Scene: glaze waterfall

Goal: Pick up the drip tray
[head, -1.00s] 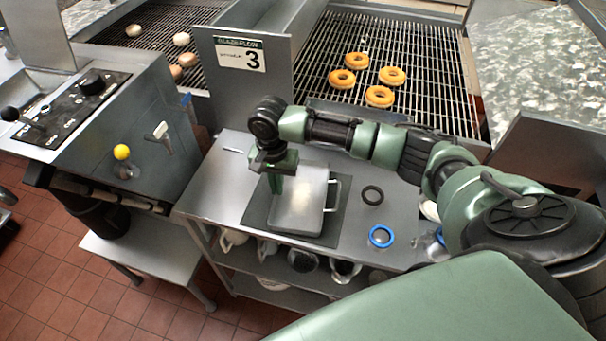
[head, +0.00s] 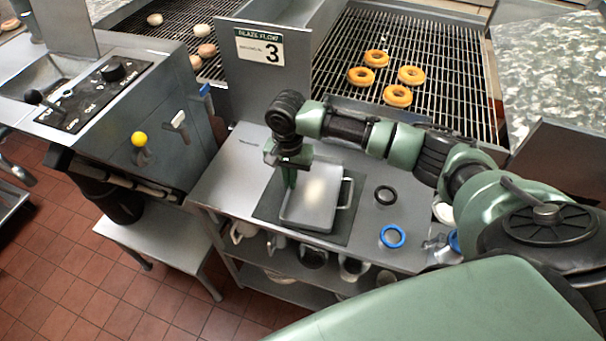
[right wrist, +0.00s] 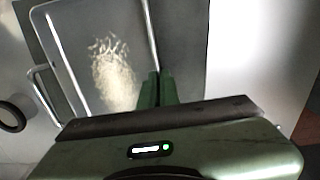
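The drip tray (head: 315,196) is a shallow, light grey metal tray with a loop handle on its right side. It lies on a dark mat (head: 267,208) on the steel table. My right gripper (head: 290,182) points down at the tray's left side. In the right wrist view the tray (right wrist: 85,45) shows at the upper left. There the fingers (right wrist: 158,88) are close together, with the bar along the tray's side running in between them. The tray looks flat on the mat, not visibly raised. My left gripper is out of view.
A black ring (head: 386,195) and a blue ring (head: 392,236) lie right of the mat. Several jugs (head: 313,254) stand on the shelf below. Behind are a wire conveyor with doughnuts (head: 397,95) and an upright panel marked 3 (head: 262,75). A control console (head: 95,95) stands left.

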